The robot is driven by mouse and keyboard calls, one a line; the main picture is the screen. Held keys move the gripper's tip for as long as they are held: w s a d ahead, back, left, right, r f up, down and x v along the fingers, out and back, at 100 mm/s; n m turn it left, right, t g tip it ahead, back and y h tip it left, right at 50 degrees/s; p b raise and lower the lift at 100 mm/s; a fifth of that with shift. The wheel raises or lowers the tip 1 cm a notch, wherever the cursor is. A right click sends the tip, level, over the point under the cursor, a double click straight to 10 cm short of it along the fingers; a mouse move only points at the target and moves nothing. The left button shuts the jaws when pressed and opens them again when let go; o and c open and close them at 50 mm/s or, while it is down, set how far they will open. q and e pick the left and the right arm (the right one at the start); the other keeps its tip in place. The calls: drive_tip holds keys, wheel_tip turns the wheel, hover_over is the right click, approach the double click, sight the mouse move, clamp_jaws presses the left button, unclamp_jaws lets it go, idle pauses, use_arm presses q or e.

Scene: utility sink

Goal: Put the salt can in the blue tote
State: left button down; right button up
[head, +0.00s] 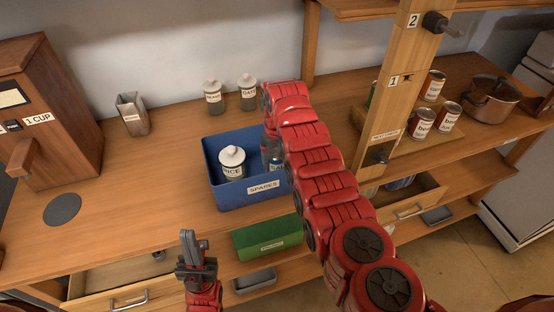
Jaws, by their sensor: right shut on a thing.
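The blue tote (222,196), labelled SPARES, stands on the wooden counter. A white RICE canister (232,166) with a knobbed lid is inside it at the left. A small can with a blue and white label (277,165) shows at the tote's right inside, beside my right gripper; it appears to be the salt can, but its label is mostly hidden. My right gripper (269,148) points down over the tote's right part and is shut on this can, largely covered by my arm. My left gripper (187,240) is empty in front of the counter, its fingers pointing up; its opening is unclear.
Two lidded canisters (213,96) (247,95) stand behind the tote, and a metal cup (132,113) at the left. A green bin (266,239) sits below. A wooden post (386,95), several tins (421,122) and a pot (492,97) are at the right.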

sight(277, 152)
drive_tip(key=o, duration=1.6)
drive_tip(key=shift+f, duration=0.15)
drive_tip(key=shift+r, duration=0.5)
wheel_tip(277, 152, up, 6)
drive_tip(key=b, duration=0.2)
drive_tip(key=shift+f+b, duration=0.25)
drive_tip(key=shift+b, duration=0.05)
wheel_tip(277, 152, up, 4)
drive_tip(key=shift+r, duration=0.95)
